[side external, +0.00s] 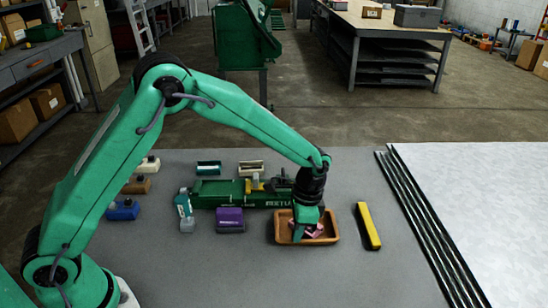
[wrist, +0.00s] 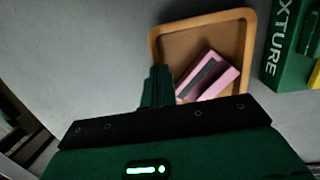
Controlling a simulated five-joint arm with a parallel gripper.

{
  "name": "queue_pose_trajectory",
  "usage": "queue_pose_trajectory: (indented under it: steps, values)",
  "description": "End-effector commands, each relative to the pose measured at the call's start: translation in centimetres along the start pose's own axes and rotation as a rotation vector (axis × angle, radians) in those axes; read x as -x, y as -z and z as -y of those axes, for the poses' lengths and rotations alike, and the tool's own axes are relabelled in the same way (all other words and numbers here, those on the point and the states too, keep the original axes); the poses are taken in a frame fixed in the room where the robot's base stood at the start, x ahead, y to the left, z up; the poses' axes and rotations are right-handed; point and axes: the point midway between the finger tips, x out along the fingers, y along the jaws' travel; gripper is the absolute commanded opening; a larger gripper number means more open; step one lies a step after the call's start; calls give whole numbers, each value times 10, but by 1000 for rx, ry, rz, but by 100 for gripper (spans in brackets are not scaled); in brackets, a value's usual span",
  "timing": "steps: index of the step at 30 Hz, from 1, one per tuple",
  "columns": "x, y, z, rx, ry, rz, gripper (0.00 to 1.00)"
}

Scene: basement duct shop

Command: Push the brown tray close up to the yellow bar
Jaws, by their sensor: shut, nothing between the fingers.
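The brown tray (side external: 283,237) lies on the grey table, with a pink block (side external: 313,230) inside it. The tray (wrist: 165,40) also shows in the wrist view, with the pink block (wrist: 215,78), which has a dark stripe, near its lower part. The yellow bar (side external: 368,226) lies to the right of the tray, with a strip of bare table between them. My gripper (side external: 300,236) is shut and empty, low at the tray's near left part. In the wrist view my gripper (wrist: 157,75) is at the tray's lower left edge. I cannot tell whether it touches the tray.
A green fixture (side external: 225,192) stands behind the tray; its lettered side (wrist: 290,45) shows in the wrist view. A purple block (side external: 230,219), a teal and white bottle-like item (side external: 185,210) and a blue item (side external: 123,210) are to the left. Dark metal rails (side external: 430,225) lie at the right.

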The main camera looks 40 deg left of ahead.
Motion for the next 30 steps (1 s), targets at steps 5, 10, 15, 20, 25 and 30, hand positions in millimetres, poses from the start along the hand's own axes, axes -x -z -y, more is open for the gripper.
queue_pose_trajectory:
  steps: [5, 10, 15, 20, 25, 30]
  values:
    - [-5, 22, -2, -4, 0, 7, 0]
    - [-3, 40, -2, -4, 2, 9, 0]
    - [-1, 58, -3, -3, 4, 11, 0]
    - [1, 71, -3, -3, 4, 14, 0]
    - [2, 76, -3, -3, 5, 14, 0]
    - [2, 76, -3, -3, 4, 15, 0]
